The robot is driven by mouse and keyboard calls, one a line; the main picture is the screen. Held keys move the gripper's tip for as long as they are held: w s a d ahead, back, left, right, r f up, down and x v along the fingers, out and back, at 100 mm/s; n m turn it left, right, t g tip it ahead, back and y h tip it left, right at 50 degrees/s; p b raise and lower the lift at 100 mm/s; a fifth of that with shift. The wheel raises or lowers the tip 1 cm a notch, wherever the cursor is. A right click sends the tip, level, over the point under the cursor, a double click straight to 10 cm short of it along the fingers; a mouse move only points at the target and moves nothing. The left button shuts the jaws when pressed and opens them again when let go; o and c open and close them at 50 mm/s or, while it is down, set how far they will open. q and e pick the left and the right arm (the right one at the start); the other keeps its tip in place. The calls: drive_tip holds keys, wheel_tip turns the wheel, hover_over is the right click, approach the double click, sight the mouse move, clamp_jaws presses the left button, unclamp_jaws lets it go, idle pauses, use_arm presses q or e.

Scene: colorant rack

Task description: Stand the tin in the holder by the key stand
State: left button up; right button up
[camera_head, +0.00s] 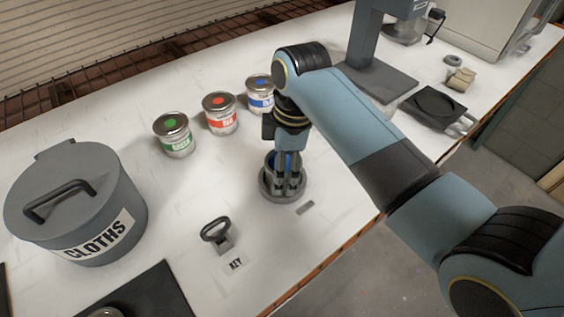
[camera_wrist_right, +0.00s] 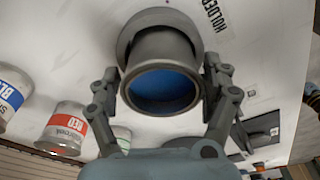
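The tin (camera_wrist_right: 163,91) is grey with a blue inside and an open top. It stands upright within the dark round holder (camera_head: 268,192), whose ring (camera_wrist_right: 125,45) shows behind it in the right wrist view. My right gripper (camera_head: 287,189) points down at the tin from above. In the wrist view its two fingers (camera_wrist_right: 162,75) flank the tin, one on each side, close to its wall; whether they press on it I cannot tell. The key stand (camera_head: 217,233) is in front of the holder, behind a KEY label (camera_head: 235,263). My left gripper is not in view.
Green (camera_head: 174,135), red (camera_head: 220,114) and blue (camera_head: 260,95) labelled tins stand in a row behind the holder. A large CLOTHS bin (camera_head: 70,215) is at the left. A dark mat (camera_head: 155,295) lies at the front. The table's front edge runs close by the holder.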

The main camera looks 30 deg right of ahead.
drive_tip(key=shift+o, duration=1.1)
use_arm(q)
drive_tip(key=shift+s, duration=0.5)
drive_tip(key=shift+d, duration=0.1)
use_arm(e)
drive_tip(key=shift+r, duration=0.15)
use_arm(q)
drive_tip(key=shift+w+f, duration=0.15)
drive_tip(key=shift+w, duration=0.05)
use_arm(e)
drive_tip(key=r, duration=0.4)
drive_tip(key=d+r, duration=0.1)
drive_tip(key=r, duration=0.6)
drive_tip(key=shift+s+d+r, duration=0.15)
drive_tip(key=shift+s+r, duration=0.15)
drive_tip(key=shift+r, duration=0.05)
